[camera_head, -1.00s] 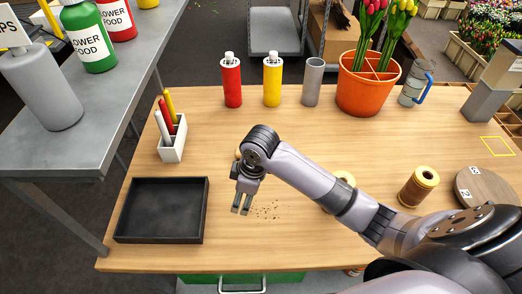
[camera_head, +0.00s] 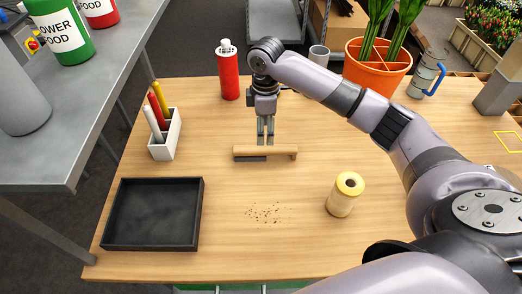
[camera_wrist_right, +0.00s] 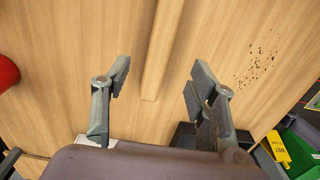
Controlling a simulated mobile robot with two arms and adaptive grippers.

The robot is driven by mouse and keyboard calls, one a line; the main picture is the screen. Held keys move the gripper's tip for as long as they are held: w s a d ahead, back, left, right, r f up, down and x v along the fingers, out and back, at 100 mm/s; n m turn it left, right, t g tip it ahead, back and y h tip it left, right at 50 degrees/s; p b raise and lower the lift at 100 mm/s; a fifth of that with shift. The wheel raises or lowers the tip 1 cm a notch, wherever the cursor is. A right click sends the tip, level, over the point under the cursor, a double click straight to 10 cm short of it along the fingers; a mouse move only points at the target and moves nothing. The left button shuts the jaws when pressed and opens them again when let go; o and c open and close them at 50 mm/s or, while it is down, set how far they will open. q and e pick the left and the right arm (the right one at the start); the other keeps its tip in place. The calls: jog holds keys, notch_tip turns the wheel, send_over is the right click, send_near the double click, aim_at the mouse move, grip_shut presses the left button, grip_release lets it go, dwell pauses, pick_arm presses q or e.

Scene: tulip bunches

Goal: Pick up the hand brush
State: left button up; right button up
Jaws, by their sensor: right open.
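The hand brush (camera_head: 280,151) lies on the wooden table, a pale wooden bar with a dark part under its left half in the head view. In the right wrist view its bar (camera_wrist_right: 163,45) runs down from the top edge, between the two fingers. My right gripper (camera_head: 265,138) points down just over the brush, with its fingertips close to the bar's far side. In the wrist view my right gripper (camera_wrist_right: 160,75) is open, one finger on each side of the bar, with nothing held. Contact cannot be told. My left gripper is not in view.
Dark crumbs (camera_head: 264,212) lie in front of the brush. A black tray (camera_head: 111,243) is at front left, a white pen holder (camera_head: 167,148) behind it. A yellow spool (camera_head: 346,194) stands right, a red bottle (camera_head: 228,72) behind. An orange pot (camera_head: 376,78) is at back right.

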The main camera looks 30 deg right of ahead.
aim_at(264, 148)
notch_tip(264, 148, down, 10)
jog(key=shift+a+f+p, duration=0.1)
jog(key=shift+p, duration=0.45)
jog(key=shift+c, duration=0.4)
grip_shut()
